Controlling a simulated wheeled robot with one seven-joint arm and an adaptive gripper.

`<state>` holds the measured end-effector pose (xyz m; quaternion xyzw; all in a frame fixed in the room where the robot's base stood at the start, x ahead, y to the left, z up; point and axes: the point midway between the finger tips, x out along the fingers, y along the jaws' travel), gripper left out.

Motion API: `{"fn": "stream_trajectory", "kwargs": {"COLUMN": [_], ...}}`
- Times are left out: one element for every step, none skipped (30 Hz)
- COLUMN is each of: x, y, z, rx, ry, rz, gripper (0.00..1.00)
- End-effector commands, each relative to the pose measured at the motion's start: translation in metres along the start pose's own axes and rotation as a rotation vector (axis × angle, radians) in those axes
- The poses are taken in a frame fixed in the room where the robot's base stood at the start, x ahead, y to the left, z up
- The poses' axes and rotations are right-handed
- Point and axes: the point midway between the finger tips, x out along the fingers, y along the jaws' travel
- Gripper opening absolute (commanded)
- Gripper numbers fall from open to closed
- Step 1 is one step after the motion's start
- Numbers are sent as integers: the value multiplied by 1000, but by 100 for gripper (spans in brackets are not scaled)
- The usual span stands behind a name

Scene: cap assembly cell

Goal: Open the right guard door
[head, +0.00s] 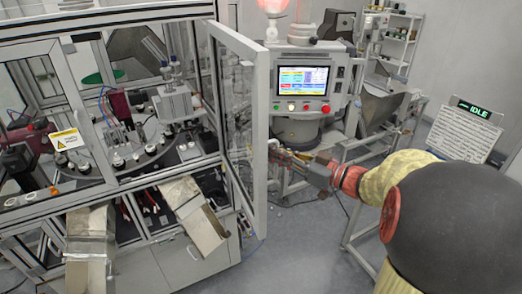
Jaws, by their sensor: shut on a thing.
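The right guard door (233,125) is a tall framed clear panel in the middle of the head view. It stands swung out from the machine, at an angle to its front. My gripper (278,154) is at the door's outer edge, at about mid height, and is shut on the door's handle (273,146). The fingertips and most of the handle are small and partly hidden. My arm reaches in from the right.
The cap assembly machine (150,180) fills the left, with metal chutes (197,220) jutting out in front. A control panel with a lit screen (303,80) stands behind the door. A sign reading IDLE (474,109) is at the right. Grey floor (300,250) is clear in front.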

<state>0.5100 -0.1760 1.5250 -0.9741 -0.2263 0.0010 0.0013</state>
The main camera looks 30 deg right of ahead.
Motion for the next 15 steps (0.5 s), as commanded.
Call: {"fn": "stream_trajectory", "kwargs": {"x": [-4, -5, -8, -9, -10, -12, -13, -14, -15, -15, -16, -16, -17, -17, -17], "y": [7, 11, 14, 17, 19, 22, 24, 26, 28, 29, 30, 31, 32, 32, 33], "z": [-2, -2, -2, -2, -2, -2, -2, -2, -2, -2, -2, -2, -2, -2, -2], "rx": [-1, -1, -1, -2, -2, -2, -3, -3, -3, -3, -4, -4, -5, -5, -5], "ry": [2, 1, 2, 2, 2, 2, 2, 3, 2, 2, 2, 2, 2, 2, 3], "rz": [-11, -19, -29, -35, -41, -50, -55, -58, -63, -66, -69, -73, -75, -77, -78], "gripper": [0, 0, 0, 0, 0, 0, 0, 0, 0, 0, 0, 0, 0, 0, 0]}}
